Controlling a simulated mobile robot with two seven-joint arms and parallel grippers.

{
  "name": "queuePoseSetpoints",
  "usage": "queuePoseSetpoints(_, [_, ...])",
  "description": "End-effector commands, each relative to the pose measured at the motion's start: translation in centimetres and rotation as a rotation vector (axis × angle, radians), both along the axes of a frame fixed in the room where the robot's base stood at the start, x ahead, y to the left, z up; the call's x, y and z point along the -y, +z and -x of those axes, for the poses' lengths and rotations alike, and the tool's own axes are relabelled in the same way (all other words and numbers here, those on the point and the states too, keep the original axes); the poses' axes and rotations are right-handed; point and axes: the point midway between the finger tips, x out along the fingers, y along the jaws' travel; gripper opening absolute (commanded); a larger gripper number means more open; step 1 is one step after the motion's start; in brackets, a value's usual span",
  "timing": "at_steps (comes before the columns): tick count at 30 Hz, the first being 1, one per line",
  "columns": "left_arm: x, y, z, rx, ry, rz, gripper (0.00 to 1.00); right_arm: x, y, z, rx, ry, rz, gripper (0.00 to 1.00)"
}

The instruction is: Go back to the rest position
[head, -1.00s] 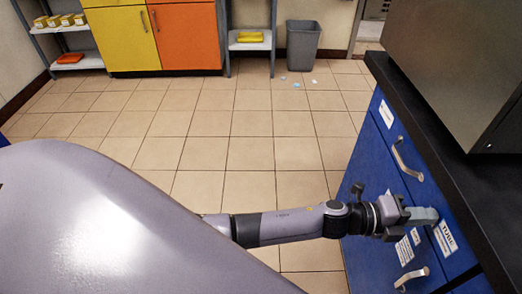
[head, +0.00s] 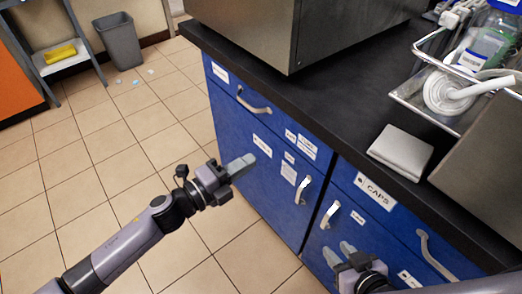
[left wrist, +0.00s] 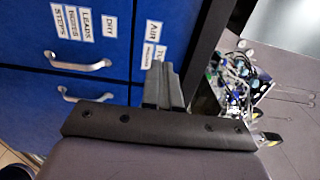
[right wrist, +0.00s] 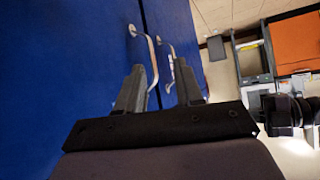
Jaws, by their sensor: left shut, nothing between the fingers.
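My left gripper (head: 241,167) is in front of the blue cabinet (head: 228,128), its grey fingers closed together with nothing between them. In the left wrist view the left fingers (left wrist: 163,85) are together, with labelled blue drawer fronts behind them. My right gripper (head: 338,254) is low at the bottom of the head view, in front of the blue doors below the CAPS label. Its two fingers are apart and empty. In the right wrist view the right fingers (right wrist: 160,85) are spread, with a door handle (right wrist: 148,60) showing behind and between them.
Cabinet handles (head: 331,214) stick out near both grippers. Tiled floor (head: 90,170) is open at left; a grey bin (head: 119,42) stands behind.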

Motion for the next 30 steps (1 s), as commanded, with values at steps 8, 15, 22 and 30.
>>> queuePoseSetpoints(8, [-1.6,0.0,1.2,0.001,0.000,-0.001,0.00,0.0,0.2,-0.1,0.003,0.000,0.001,0.36])
queuePoseSetpoints(15, [-1.7,0.2,1.3,-0.019,0.012,0.016,0.00,0.0,0.5,-0.2,0.004,0.000,0.001,0.36])
queuePoseSetpoints(22, [-3.9,1.6,2.7,-0.303,0.207,0.256,0.00,0.1,3.4,-0.2,0.012,0.001,0.008,0.36])
queuePoseSetpoints(30, [-10.7,0.3,7.3,-0.815,0.596,0.656,0.00,0.8,6.6,0.1,0.016,-0.007,0.023,0.36])
